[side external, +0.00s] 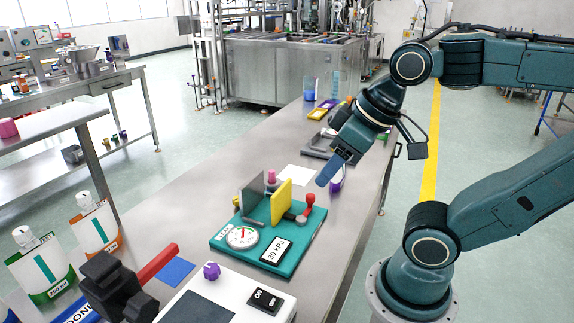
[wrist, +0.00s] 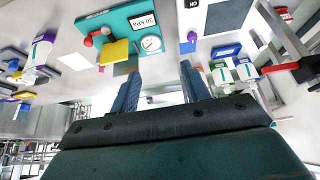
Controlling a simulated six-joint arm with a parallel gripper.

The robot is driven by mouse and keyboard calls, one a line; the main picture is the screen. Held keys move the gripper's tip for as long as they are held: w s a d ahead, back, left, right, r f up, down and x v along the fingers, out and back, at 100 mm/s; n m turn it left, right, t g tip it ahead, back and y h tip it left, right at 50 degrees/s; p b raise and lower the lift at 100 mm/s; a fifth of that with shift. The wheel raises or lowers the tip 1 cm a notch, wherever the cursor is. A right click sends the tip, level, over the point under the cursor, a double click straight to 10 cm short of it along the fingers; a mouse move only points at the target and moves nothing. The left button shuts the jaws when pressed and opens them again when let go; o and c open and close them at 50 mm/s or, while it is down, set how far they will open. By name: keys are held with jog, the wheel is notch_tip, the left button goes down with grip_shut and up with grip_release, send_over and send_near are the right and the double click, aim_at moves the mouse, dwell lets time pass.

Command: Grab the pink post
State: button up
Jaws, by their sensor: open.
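The pink post (side external: 271,177) stands on the far side of the teal board (side external: 222,243), between an upright grey plate (side external: 252,196) and an upright yellow plate (side external: 281,201). The plates partly cover it in the side view. My gripper (side external: 326,178) is up and to the right of the board, apart from the post. In the wrist view its two blue fingers are spread, with nothing between them (wrist: 160,76).
A red-knobbed lever (side external: 310,200) stands right of the yellow plate. A dial gauge (side external: 242,237) and a 30 kPa label (side external: 276,250) sit at the board's front. A white switch panel (side external: 225,290) and a red-handled item (side external: 157,263) are nearer. Bare tabletop (side external: 200,205) lies left.

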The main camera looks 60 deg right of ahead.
notch_tip(320, 180, up, 5)
jog(key=w+d+r+n+t, duration=0.1)
jog(key=w+d, duration=0.2)
jog(key=w, duration=0.7)
jog(key=m+t, duration=0.1)
jog(key=t, duration=0.7)
send_over(274, 171)
jog(key=s, duration=0.5)
jog(key=f, duration=0.1)
notch_tip(274, 171, down, 31)
jog(key=shift+w+a+r, duration=0.1)
jog(key=shift+w+r, duration=0.05)
jog(key=shift+x, duration=3.75)
